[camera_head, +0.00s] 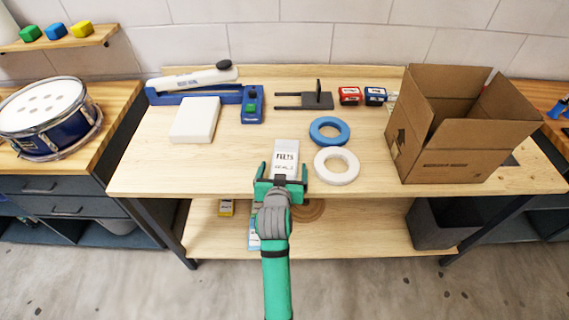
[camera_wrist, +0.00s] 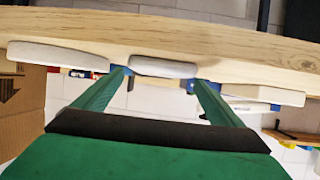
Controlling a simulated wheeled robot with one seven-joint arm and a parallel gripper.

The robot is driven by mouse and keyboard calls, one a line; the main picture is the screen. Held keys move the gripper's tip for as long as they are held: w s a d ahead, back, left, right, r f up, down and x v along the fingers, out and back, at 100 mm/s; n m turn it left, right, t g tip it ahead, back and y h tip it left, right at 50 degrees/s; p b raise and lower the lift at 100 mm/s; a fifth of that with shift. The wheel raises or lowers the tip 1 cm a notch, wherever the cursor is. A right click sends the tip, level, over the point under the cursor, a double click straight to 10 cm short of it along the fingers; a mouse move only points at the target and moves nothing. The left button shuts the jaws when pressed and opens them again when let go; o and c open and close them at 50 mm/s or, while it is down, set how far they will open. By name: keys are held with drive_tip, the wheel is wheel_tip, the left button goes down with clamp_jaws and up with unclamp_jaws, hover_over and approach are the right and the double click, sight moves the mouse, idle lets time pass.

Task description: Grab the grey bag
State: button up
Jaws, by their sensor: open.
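The grey bag (camera_head: 286,150), a pale flat packet with dark print on it, lies near the front edge of the bench, left of the white ring. In the camera_head view its near end is partly covered by my gripper (camera_head: 283,172). My gripper is open, with one green finger to each side of the bag's near end in that view. The camera_wrist view looks upside down; there the bag (camera_wrist: 165,68) shows edge-on between the two fingertips of my gripper (camera_wrist: 160,80). I cannot tell whether the fingers touch it.
The white ring (camera_head: 337,178) lies just right of my gripper, with a blue ring (camera_head: 329,119) behind it. An open cardboard box (camera_head: 450,160) stands at right. A white block (camera_head: 195,113) and a blue sealer-like tool (camera_head: 252,111) are at left. The bench front (camera_head: 220,185) left of the bag is clear.

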sight(284, 163)
drive_tip(key=shift+x, duration=1.55)
drive_tip(key=shift+r, duration=0.1)
drive_tip(key=c, duration=1.2)
drive_tip(key=shift+o, duration=0.2)
